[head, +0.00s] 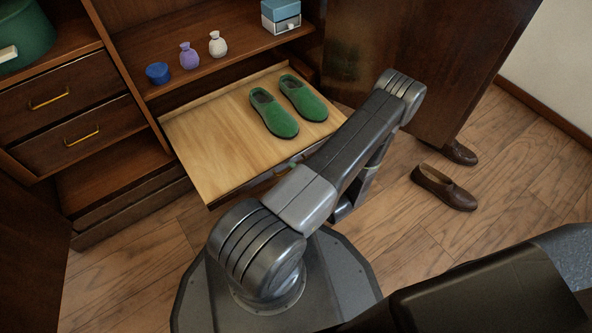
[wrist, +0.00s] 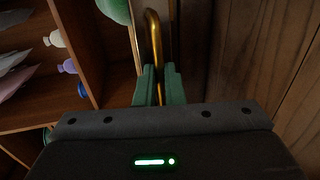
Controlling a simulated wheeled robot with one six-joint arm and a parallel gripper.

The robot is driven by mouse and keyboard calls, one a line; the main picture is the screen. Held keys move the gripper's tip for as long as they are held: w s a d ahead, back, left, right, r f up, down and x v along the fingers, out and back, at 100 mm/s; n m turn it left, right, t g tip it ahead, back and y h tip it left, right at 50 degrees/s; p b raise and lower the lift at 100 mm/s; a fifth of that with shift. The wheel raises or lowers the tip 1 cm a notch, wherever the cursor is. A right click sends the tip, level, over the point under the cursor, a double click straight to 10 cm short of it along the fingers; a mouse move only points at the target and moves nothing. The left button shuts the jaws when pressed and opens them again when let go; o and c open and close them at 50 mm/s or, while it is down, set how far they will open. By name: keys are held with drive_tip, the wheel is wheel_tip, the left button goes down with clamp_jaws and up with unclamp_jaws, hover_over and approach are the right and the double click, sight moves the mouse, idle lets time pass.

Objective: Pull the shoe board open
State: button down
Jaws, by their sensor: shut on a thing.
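The shoe board (head: 205,127) is a light wooden shelf standing well out from the armoire. A pair of green slippers (head: 277,115) lies on its right half. My gripper (wrist: 158,84) has green fingers, shut on a brass bar handle (wrist: 154,40) at the board's front. In the head view my arm hides most of the gripper, the handle and the board's right front edge. Part of a green slipper (wrist: 115,10) also shows at the top of the wrist view.
A blue jar (head: 158,73), a purple pouch (head: 189,56), a white pouch (head: 217,44) and a blue box (head: 281,16) stand on the shelf above. Closed drawers (head: 70,115) are at left. An open door (head: 400,60) stands at right. Brown shoes (head: 443,188) lie on the floor.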

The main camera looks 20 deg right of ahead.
drive_tip(key=c, duration=1.5)
unclamp_jaws()
drive_tip(key=shift+c, duration=0.2)
